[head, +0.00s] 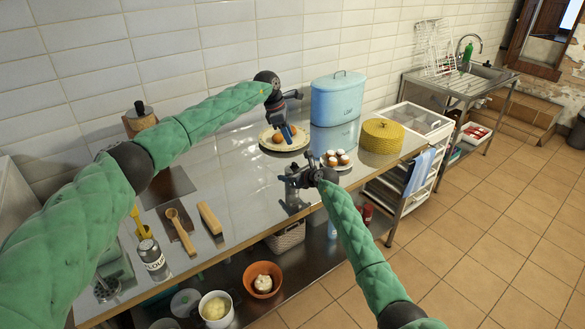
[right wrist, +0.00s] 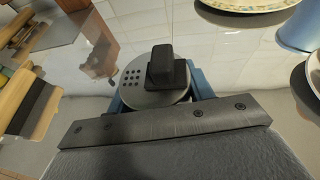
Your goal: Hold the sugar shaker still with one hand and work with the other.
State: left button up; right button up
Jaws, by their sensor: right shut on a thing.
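The sugar shaker (head: 293,202) is a metal cylinder standing on the steel table, partly hidden by my right gripper (head: 298,178). In the right wrist view its round grey top (right wrist: 132,88) shows small holes and a black block, and sits between the blue fingers. My right gripper is shut on it. My left gripper (head: 288,133) points down over a cream plate (head: 264,141) with brown buns (head: 276,139). Its fingers overlap the buns in the picture, and I cannot tell whether they are apart or touch anything. A second plate (head: 346,167) holds several white-topped buns (head: 338,158).
A blue bin (head: 337,98) and a yellow woven round box (head: 381,136) stand at the back right. A wooden spoon (head: 181,230), a wooden-handled tool (head: 210,218) and a flour jar (head: 152,262) are at the front left. The table middle, left of the shaker, is clear.

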pick_arm(q)
notch_tip(320, 180, up, 2)
jog(key=m, duration=0.1)
send_over(295, 163)
jog(key=d, duration=0.3)
jog(key=a+f+m+y, duration=0.1)
jog(key=f+m, duration=0.2)
jog(key=f, duration=0.1)
jog(key=a+f+m+y, duration=0.1)
jog(key=f+m, duration=0.2)
jog(key=f, duration=0.1)
jog(key=a+f+m+y, duration=0.1)
jog(key=f+m+y, duration=0.1)
jog(key=f, duration=0.3)
jog(key=shift+s+m, duration=0.15)
jog(key=shift+m, duration=0.55)
grip_shut()
